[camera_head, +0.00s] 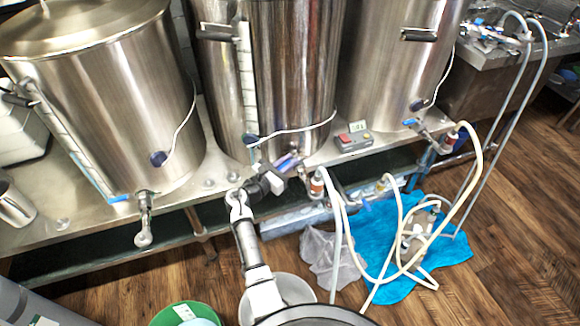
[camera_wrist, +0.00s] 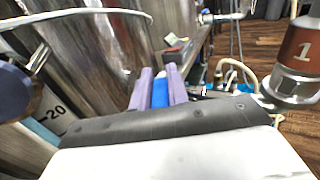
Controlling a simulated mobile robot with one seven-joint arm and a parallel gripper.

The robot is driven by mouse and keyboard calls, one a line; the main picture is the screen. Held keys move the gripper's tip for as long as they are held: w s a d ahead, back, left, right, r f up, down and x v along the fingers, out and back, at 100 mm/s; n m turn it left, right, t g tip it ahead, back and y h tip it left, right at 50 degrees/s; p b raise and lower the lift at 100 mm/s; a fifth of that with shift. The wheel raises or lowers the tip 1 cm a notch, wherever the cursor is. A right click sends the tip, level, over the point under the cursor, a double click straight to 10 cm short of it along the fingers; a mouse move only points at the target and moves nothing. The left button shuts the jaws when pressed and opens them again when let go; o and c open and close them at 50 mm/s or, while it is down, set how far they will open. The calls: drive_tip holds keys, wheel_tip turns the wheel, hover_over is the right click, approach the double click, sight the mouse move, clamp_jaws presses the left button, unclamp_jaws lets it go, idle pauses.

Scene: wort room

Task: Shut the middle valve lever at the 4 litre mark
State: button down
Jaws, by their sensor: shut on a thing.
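The middle steel kettle (camera_head: 295,70) stands on the steel bench, with a sight tube (camera_head: 246,80) up its front. Its valve is low on the kettle front, mostly hidden behind my gripper (camera_head: 290,162). In the wrist view the blue valve lever (camera_wrist: 160,93) lies between the two purple fingers of my gripper (camera_wrist: 159,80), which are shut on it. A scale with a 20 mark (camera_wrist: 53,113) shows at left in the wrist view. The liquid level and the 4 litre mark cannot be read.
A left kettle (camera_head: 105,110) and a right kettle (camera_head: 395,70) flank it. A small grey box with a red button (camera_head: 353,137) sits on the bench. Pale hoses (camera_head: 400,250) and a blue cloth (camera_head: 440,255) lie at right. A green bucket (camera_head: 165,316) and a white bucket (camera_head: 290,286) stand below.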

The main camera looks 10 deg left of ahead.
drive_tip(key=shift+w+a+f+m+g+h+b, duration=0.1)
drive_tip(key=shift+w+a+m+g+h+b, duration=0.1)
drive_tip(key=shift+m+g+h+b, duration=0.25)
drive_tip(key=shift+w+a+f+m+g+h+b, duration=0.15)
drive_tip(key=shift+m+g+h+b, duration=0.15)
drive_tip(key=shift+h, duration=0.25)
drive_tip(key=shift+a+r+m+g+h+b, duration=0.1)
drive_tip(key=shift+r+m+g+h+b, duration=0.15)
drive_tip(key=shift+m+g+h, duration=0.4)
drive_tip(key=c, duration=1.4)
unclamp_jaws()
drive_tip(key=shift+o, duration=0.2)
drive_tip(key=b+v, duration=0.1)
drive_tip(key=v, duration=1.3)
drive_tip(key=shift+f, duration=0.15)
